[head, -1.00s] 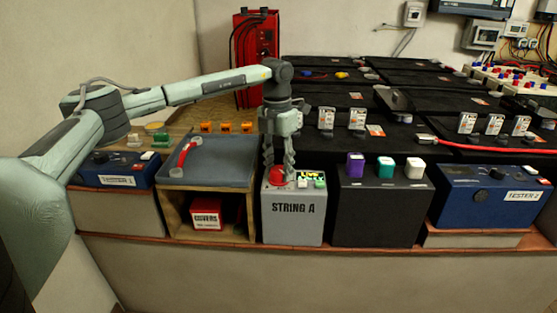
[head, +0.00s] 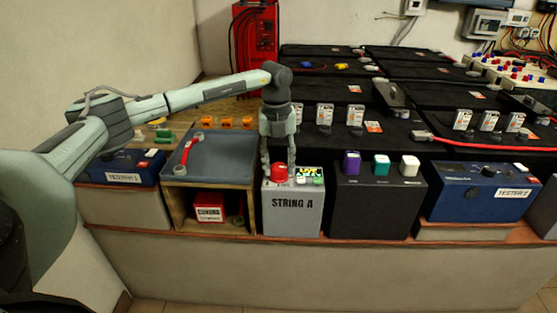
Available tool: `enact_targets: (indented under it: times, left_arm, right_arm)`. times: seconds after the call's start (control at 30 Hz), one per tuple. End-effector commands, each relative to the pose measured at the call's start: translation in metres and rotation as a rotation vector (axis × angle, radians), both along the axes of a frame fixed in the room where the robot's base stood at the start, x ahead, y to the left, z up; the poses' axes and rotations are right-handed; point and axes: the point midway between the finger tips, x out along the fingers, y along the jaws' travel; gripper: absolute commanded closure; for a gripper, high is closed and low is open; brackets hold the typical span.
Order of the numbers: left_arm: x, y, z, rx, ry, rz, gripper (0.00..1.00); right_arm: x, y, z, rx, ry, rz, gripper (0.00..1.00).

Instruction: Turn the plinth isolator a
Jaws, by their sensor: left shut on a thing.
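The plinth isolator is a grey box (head: 293,218) marked STRING A on the front ledge, with a red knob (head: 279,174) on its top left. A lit green display (head: 308,172) and small buttons sit to the right of the knob. My left gripper (head: 279,168) points down from above, its fingers on either side of the red knob and shut on it. The fingers partly cover the knob, and its exact angle is hard to read. My right gripper is not in view.
A grey tray (head: 225,167) with a red-handled tool (head: 188,152) stands to the left, above an open shelf with a red box (head: 209,207). A black box (head: 377,205) with purple, teal and white knobs stands close on the right. Black battery blocks fill the back.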

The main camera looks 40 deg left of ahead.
Motion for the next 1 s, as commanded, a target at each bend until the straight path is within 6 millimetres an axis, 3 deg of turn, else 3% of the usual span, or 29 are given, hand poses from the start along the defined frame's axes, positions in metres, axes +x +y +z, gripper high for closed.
enact_targets:
  times: [0.77, 0.8, 0.93, 1.0]
  left_arm:
    - [0.001, 0.001, 0.001, 0.001, -0.004, 0.102, 0.89]
    - [0.001, 0.001, 0.001, 0.001, -0.004, 0.102, 0.57]
    - [0.001, 0.001, 0.001, 0.001, -0.003, 0.101, 0.41]
    - [0.001, 0.001, 0.0, 0.001, -0.003, 0.101, 0.39]
  right_arm:
    - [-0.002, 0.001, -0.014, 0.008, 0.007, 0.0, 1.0]
    - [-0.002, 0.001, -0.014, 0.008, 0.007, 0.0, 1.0]
    - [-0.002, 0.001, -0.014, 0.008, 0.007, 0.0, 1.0]
    - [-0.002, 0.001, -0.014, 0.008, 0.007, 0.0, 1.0]
